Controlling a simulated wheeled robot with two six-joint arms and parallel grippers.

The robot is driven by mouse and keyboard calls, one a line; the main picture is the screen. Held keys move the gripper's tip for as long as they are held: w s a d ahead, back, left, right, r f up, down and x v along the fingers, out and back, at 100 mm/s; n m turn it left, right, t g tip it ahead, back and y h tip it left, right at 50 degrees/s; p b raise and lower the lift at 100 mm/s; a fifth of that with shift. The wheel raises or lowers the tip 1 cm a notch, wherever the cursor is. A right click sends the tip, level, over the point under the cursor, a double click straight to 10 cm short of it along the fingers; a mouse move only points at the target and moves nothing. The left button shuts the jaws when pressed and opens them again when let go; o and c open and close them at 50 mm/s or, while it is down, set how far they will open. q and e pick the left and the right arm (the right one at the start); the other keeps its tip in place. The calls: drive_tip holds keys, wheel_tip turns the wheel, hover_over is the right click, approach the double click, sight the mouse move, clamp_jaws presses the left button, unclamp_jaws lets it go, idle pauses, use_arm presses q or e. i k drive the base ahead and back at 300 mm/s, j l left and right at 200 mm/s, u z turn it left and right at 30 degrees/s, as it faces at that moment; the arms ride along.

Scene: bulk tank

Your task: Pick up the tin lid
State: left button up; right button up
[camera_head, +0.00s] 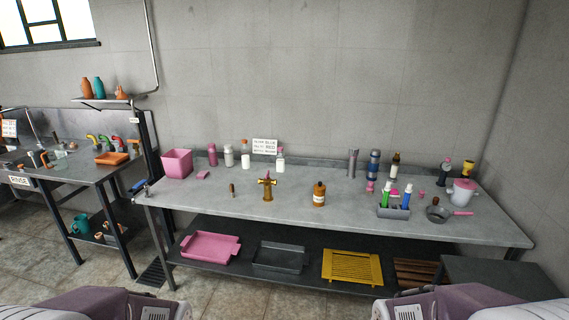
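I cannot pick out a tin lid for certain among the small items on the long grey table (330,222). A pale pot (463,194) with a pinkish lid stands at the table's right end. A small grey pan (437,214) with a pink handle lies beside it. Small pink pieces lie near the dark caddy (394,212) that holds green and blue bottles. Purple and white parts of my two arms show at the bottom edge, well short of the table. Neither gripper is in view.
A pink bin (177,163), a brass tap (267,187) and a brown bottle (319,194) stand on the table. Pink (209,249), dark (280,257) and yellow (352,267) trays lie on the shelf below. A sink bench (70,172) stands left. The table's front middle is clear.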

sight(319, 187)
drive_tip(key=i+j+z, duration=0.5)
drive_tip(key=i, duration=0.4)
drive_tip(key=i+j+z, duration=0.5)
drive_tip(key=i+j, duration=0.3)
drive_tip(key=j, duration=0.2)
